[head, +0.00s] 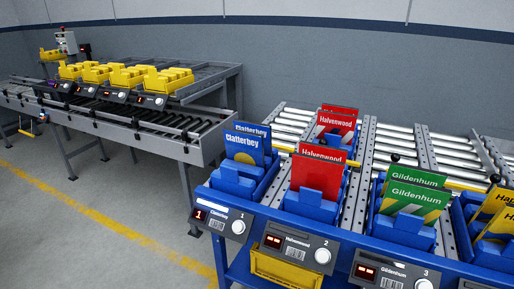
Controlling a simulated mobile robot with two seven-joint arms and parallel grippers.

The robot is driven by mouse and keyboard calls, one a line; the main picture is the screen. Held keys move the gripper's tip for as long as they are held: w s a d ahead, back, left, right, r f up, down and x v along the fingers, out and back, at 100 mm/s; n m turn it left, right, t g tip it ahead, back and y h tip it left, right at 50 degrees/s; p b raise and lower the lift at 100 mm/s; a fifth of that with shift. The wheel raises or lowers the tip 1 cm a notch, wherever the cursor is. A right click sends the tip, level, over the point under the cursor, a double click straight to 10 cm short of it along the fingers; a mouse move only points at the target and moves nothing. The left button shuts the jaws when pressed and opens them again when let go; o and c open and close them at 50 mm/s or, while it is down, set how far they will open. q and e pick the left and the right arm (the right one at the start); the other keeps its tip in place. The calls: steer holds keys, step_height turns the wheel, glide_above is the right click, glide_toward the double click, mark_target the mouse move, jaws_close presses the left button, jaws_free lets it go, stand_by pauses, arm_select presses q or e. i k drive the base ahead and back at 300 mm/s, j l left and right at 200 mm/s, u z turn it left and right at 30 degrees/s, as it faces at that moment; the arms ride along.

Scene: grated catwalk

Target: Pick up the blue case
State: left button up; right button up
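Blue flat cases labelled "Clatterbey" (245,146) stand upright in a blue bin (231,184) at the left end of the blue sorting rack. At least two show, one behind the other, with their lower parts hidden by the bin's front. The blue bin is above a label panel marked 1 and "Clatterbey" (222,219). Neither of my grippers is in view.
Blue bins beside it hold red "Halvenwood" cases (318,171), green "Gildenhum" cases (411,201) and yellow cases (497,226) at the right edge. A yellow tray (287,270) sits below. Left, a roller conveyor (150,117) carries yellow bins (158,80). The floor at lower left is clear.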

mark_target(246, 147)
steer(key=k+l+u, duration=0.15)
steer(key=k+l, duration=0.2)
steer(key=z, duration=2.15)
steer(key=k+j, duration=0.1)
steer(key=j, duration=0.25)
steer(key=k+j+z, duration=0.1)
steer(key=j, duration=0.3)
steer(key=k+j, duration=0.15)
steer(key=j, duration=0.2)
steer(key=k+j+z, duration=0.1)
steer(key=j, duration=0.25)
steer(key=k+j, duration=0.15)
steer(key=j, duration=0.2)
